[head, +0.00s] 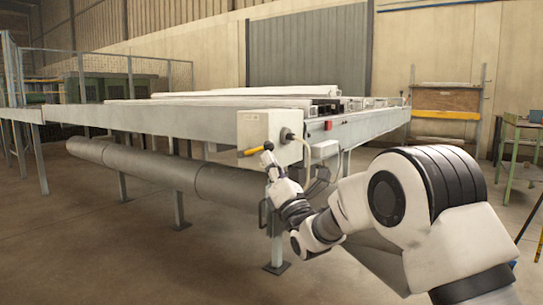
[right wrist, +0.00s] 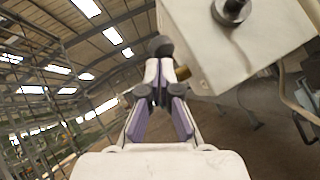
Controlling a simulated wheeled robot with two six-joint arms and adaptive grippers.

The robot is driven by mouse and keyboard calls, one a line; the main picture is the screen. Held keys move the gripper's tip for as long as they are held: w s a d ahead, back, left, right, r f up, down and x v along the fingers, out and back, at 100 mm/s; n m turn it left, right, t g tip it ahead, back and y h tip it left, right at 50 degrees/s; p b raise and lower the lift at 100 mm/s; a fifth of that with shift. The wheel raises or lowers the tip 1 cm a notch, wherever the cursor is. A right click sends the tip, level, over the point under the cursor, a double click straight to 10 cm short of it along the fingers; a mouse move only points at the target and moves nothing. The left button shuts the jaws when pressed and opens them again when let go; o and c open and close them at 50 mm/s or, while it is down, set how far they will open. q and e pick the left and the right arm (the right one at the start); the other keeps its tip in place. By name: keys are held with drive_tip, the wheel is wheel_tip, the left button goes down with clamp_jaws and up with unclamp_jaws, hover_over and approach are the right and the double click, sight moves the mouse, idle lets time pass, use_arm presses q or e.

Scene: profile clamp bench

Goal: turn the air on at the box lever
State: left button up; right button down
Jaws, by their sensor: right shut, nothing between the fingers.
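The pale box (head: 254,131) is fixed to the near end of the long bench, and it also fills the top right of the right wrist view (right wrist: 225,55). Its yellow lever (head: 252,152) sticks out to the left from the box's lower front, lying nearly level. My right gripper (head: 267,148) is shut and empty, its fingertips right at the lever in the head view. In the right wrist view the shut fingers (right wrist: 159,72) point up beside the box, near a small brass-coloured fitting (right wrist: 182,73). I cannot tell whether they touch the lever. My left gripper is out of view.
The long bench (head: 180,118) carries pale profiles. A thick grey pipe (head: 145,165) runs below it. A red switch (head: 328,125) and a small grey box (head: 324,150) sit right of the lever box. A green table (head: 522,123) stands at right; open floor lies in front.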

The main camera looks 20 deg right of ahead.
drive_tip(key=w+a+r+n+g+p, duration=0.1)
drive_tip(key=r+n+g+p, duration=0.1)
drive_tip(key=p, duration=0.8)
drive_tip(key=w+a+r+n+g+h+p, duration=0.1)
drive_tip(key=r+g+p, duration=0.3)
drive_tip(key=p, duration=0.7)
drive_tip(key=w+a+r+n+g+h+p, duration=0.1)
drive_tip(key=w+a+r+n+g+p, duration=0.1)
drive_tip(key=g+p, duration=0.5)
drive_tip(key=shift+w+r+n+p, duration=0.4)
drive_tip(key=shift+w+r+p, duration=0.35)
drive_tip(key=shift+p, duration=1.25)
drive_tip(key=shift+s, duration=0.2)
